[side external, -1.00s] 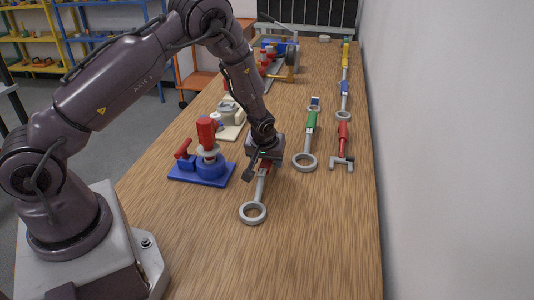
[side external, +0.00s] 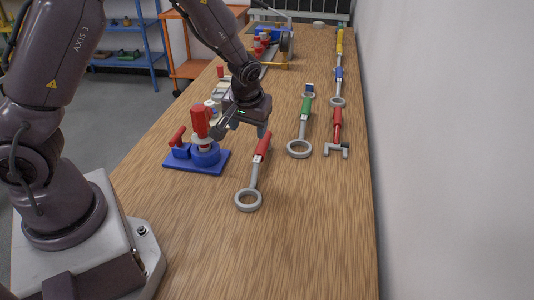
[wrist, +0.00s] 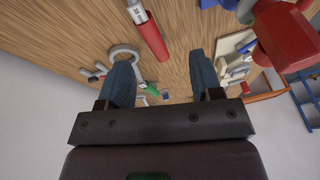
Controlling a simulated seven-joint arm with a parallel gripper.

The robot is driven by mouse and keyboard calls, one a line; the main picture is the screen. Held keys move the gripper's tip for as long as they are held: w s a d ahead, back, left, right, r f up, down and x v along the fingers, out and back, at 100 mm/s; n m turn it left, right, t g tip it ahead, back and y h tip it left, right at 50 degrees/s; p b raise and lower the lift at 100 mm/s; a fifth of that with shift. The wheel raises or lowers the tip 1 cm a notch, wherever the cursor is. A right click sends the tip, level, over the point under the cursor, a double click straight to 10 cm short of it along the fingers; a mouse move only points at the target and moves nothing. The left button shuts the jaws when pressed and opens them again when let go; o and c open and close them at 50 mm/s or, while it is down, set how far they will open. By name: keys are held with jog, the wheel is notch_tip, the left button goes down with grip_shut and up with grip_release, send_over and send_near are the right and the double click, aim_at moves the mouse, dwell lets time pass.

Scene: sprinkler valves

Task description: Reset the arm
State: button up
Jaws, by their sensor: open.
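My gripper (side external: 243,132) is open and empty, raised above the table between the blue valve stand and the red-handled ring wrench. The red-handled wrench (side external: 254,180) lies on the table with its grey ring toward the camera. Its red handle (wrist: 152,38) also shows in the wrist view, ahead of my spread fingers (wrist: 160,82). The blue valve stand with a red top (side external: 202,152) is just left of my gripper in the side view. In the wrist view, a large red part (wrist: 284,38) is close on the right.
A green-handled ring wrench (side external: 303,125) and a red-handled forked tool (side external: 336,135) lie to the right. Blue and yellow tools lie farther back by the wall. Other valve fixtures (side external: 264,45) stand at the back. The front of the wooden table (side external: 300,240) is clear.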

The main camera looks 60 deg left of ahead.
jog(key=s+d+r+m+t+h, duration=0.1)
jog(key=s+d+r+m+t, duration=0.1)
jog(key=s+r, duration=0.7)
jog(key=s+d+r+m+t+h, duration=0.1)
jog(key=s+d+r+m, duration=0.4)
jog(key=s+r, duration=0.5)
notch_tip(320, 180, up, 2)
jog(key=shift+s+d+r+t+h, duration=0.15)
jog(key=shift+d+t+h, duration=0.3)
jog(key=shift+d, duration=0.25)
